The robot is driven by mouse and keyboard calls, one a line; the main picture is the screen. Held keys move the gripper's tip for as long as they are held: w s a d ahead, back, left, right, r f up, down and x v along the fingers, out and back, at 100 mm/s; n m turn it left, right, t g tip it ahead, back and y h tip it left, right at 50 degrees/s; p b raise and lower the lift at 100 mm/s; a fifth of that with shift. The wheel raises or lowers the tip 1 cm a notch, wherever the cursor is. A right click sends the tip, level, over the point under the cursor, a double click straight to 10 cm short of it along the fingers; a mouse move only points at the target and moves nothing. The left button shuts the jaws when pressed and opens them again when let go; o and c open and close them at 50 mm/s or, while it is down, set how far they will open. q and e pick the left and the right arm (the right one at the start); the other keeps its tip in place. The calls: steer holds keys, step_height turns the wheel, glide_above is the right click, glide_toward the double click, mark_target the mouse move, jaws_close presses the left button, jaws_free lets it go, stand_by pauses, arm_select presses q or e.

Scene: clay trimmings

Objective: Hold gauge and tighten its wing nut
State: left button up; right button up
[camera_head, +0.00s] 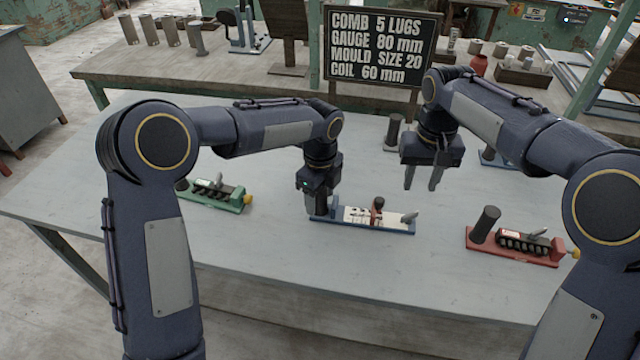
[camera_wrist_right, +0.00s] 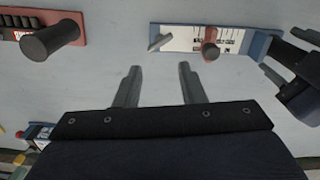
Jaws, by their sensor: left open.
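The gauge (camera_head: 352,224) is a blue base with a white marked scale, lying in the middle of the table. A brown upright slider (camera_head: 377,206) stands on it, and a grey wing-shaped piece (camera_head: 410,217) sits at its right end. The gauge also shows at the top of the right wrist view (camera_wrist_right: 183,37). My left gripper (camera_head: 318,209) points down at the gauge's left end. Its fingers are open but mostly hidden, and I cannot tell whether they touch it. My right gripper (camera_head: 421,180) is open and empty, above and behind the gauge's right end; its fingers (camera_wrist_right: 159,85) are apart.
A green fixture (camera_head: 215,194) lies left and a red fixture (camera_head: 515,245) with a dark post lies right. Another dark post (camera_head: 394,132) stands behind. A sign (camera_head: 380,47) reads gauge 80 mm. The table front is clear.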

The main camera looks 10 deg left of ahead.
arm_select(q)
steer(key=shift+f, duration=0.3)
